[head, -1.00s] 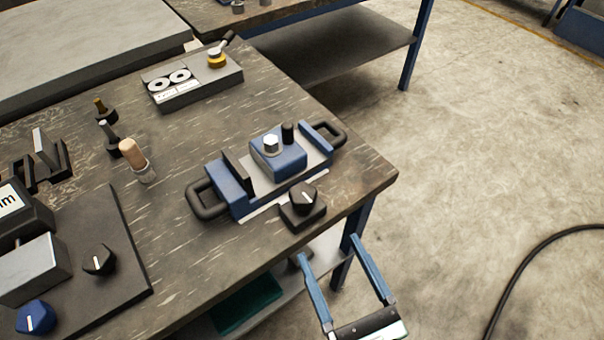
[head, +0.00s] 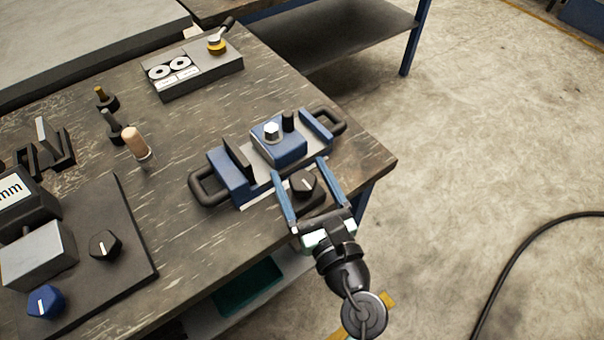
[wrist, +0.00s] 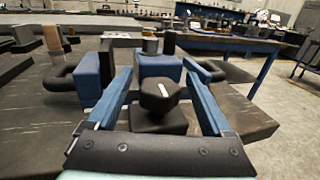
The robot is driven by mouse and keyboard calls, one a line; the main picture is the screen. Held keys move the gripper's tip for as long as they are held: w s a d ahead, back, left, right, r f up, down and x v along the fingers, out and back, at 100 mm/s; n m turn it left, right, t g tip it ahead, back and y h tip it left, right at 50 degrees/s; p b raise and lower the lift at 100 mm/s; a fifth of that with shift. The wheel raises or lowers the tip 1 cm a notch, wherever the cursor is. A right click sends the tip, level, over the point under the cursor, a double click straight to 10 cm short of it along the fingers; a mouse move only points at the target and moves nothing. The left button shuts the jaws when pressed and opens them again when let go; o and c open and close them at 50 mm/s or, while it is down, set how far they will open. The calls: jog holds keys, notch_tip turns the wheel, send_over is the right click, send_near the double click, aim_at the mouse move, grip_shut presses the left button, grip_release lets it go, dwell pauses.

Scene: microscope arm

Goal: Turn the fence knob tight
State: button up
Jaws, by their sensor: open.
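A black knob (head: 303,184) with a white pointer line sits on a small dark block at the front of the blue vise (head: 284,153). It also shows in the wrist view (wrist: 160,98), with its base (wrist: 158,119) below it. My gripper (head: 299,165) is open, its two blue fingers one on each side of this knob. In the wrist view my gripper (wrist: 159,68) shows gaps between the fingers and the knob. Another black knob (head: 104,245) and a blue knob (head: 46,302) stand on the dark plate at left. No label shows which is the fence knob.
The vise has loop handles at both ends and a hex bolt (head: 271,131) on its block. A wooden-handled peg (head: 135,145) and a grey box (head: 197,72) with two white dials stand behind. The bench's right edge is close to the vise; open floor lies beyond.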

grip_shut()
dwell(0.3)
